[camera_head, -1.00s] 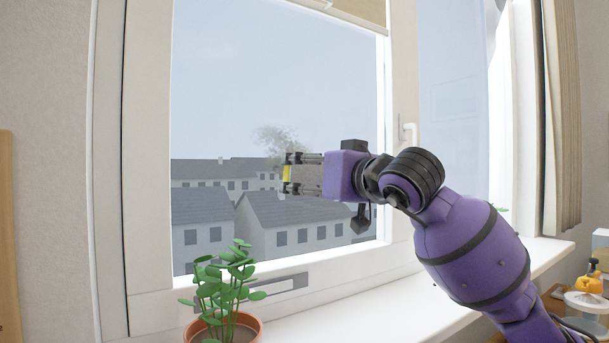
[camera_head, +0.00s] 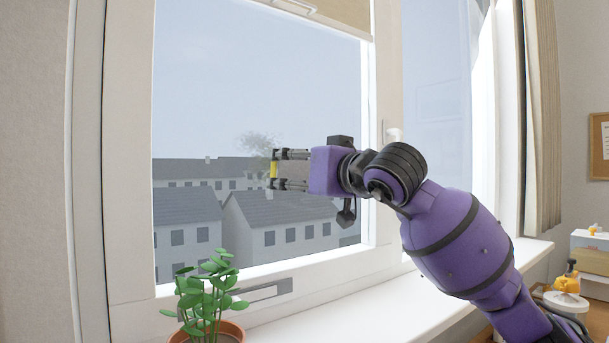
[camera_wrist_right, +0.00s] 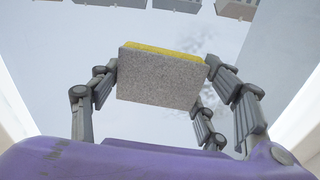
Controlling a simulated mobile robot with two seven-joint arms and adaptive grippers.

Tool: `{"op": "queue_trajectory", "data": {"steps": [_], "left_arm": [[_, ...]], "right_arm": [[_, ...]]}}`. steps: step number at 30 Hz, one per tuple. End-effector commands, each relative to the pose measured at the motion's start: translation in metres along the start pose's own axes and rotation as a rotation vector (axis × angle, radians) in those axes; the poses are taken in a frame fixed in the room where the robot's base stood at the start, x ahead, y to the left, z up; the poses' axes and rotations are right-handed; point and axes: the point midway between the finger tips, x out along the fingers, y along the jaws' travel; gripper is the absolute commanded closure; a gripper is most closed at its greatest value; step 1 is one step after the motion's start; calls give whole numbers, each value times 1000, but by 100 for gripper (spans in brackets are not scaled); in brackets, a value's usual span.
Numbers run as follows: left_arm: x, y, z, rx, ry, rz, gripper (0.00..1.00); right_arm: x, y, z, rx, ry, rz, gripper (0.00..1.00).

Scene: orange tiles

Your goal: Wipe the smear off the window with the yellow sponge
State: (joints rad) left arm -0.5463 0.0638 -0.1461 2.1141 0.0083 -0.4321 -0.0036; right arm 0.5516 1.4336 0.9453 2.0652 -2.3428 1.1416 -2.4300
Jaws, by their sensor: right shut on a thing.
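The yellow sponge (camera_head: 273,169) with a grey face is held in my right gripper (camera_head: 279,170), in front of the window pane (camera_head: 250,80). In the right wrist view the sponge (camera_wrist_right: 160,78) sits between the fingers of my right gripper (camera_wrist_right: 163,75), its grey side towards the camera. A dark speckled smear (camera_head: 259,143) shows on the glass just above and left of the gripper. It also shows beside and behind the sponge in the right wrist view (camera_wrist_right: 205,100). I cannot tell whether the sponge touches the glass. My left gripper is not in view.
A potted green plant (camera_head: 210,290) stands on the white sill (camera_head: 370,308), below the gripper. The window handle (camera_head: 393,134) is on the frame behind my right arm. A blind (camera_head: 320,8) hangs at the top. A curtain (camera_head: 541,120) and a cork board (camera_head: 599,146) are at the right.

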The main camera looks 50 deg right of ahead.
Motion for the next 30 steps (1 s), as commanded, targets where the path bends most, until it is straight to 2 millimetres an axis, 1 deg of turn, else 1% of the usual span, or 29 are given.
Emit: {"op": "queue_trajectory", "data": {"steps": [1,3,11,21,30], "left_arm": [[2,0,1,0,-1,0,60],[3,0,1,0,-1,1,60],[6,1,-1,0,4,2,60],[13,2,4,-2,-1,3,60],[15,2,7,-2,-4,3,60]], "right_arm": [[0,-6,2,-4,-1,-3,51],[0,-11,2,-3,-1,-2,51],[-1,-21,3,-2,-1,-3,51],[0,-48,5,-2,-1,-2,51],[0,-60,6,-3,-1,-3,51]]}}
